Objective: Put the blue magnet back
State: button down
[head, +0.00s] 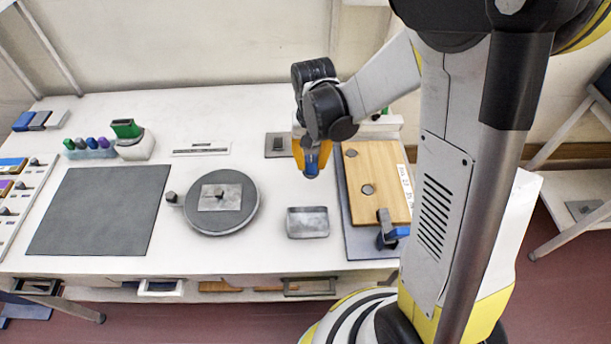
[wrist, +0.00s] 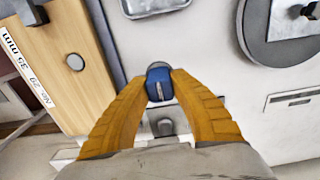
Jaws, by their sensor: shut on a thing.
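The wooden board (head: 381,200) carries round grey discs and a blue-handled clamp (head: 392,236). A metal tray (head: 307,223) stands in front, left of it. A round turntable (head: 246,208) bears a metal plate. A dark mat (head: 98,212) lies left; coloured-topped items (head: 91,145) stand behind it.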

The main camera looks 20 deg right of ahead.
aim_at(307, 173)
jog(key=shift+w+a+f, duration=0.3)
jog(key=shift+a+f, duration=0.15)
jog(key=shift+a, duration=0.1)
jog(key=shift+f+b, duration=0.9)
jog(key=shift+f, duration=1)
jog(key=shift+f, duration=0.25)
jog(key=c, duration=1.2)
grip_release()
jog(key=shift+c, duration=0.2)
jog(key=shift+r, duration=0.1)
